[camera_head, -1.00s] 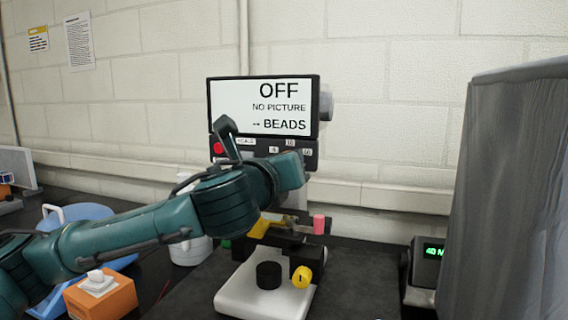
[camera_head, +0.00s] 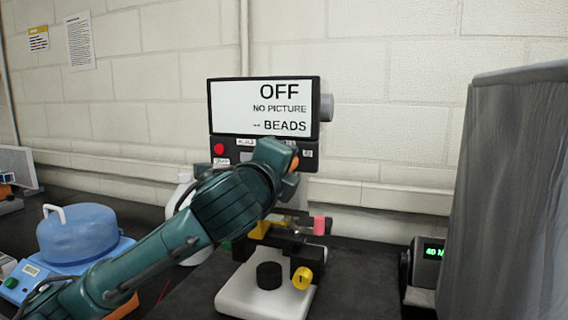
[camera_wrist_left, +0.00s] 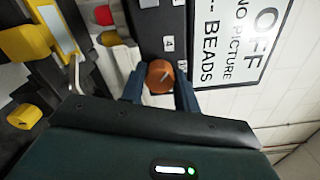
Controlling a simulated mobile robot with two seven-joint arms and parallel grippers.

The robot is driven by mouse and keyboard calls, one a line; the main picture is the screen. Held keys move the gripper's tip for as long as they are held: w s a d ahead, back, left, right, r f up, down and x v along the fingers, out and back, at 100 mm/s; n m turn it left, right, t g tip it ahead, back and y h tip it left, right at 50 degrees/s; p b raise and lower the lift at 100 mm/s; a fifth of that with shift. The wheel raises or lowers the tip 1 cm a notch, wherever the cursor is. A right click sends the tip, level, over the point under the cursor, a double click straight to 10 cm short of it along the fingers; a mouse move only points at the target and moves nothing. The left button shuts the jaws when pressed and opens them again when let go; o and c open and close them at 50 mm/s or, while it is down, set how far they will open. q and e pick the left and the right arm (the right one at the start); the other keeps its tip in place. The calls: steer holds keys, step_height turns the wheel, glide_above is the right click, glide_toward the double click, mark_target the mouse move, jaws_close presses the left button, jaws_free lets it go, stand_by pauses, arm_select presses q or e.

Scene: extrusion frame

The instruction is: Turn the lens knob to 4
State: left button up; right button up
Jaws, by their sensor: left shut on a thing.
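The orange-brown lens knob (camera_wrist_left: 160,75) sits on the dark control panel (camera_wrist_left: 158,22) in the left wrist view, with a pale pointer line on its face. My left gripper (camera_wrist_left: 160,88) is shut on this knob, one dark finger on each side. A "4" label (camera_wrist_left: 168,43) is beside the knob; another label next to it is partly covered. In the head view a sliver of the orange knob (camera_head: 295,162) shows beside my left gripper (camera_head: 292,172), under the screen (camera_head: 262,106), which reads "OFF, NO PICTURE, -- BEADS". Where the pointer aims is hard to tell.
A red button (camera_head: 218,149) is on the panel's left. Below stands a microscope-like device with a white base (camera_head: 240,295), yellow knob (camera_head: 302,278) and pink part (camera_head: 319,225). A blue-lidded device (camera_head: 75,238) is left, a grey curtain (camera_head: 510,200) right.

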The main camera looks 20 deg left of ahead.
arm_select(q)
steer(key=shift+n, duration=0.9)
steer(key=o, duration=1)
steer(key=shift+c, duration=0.2)
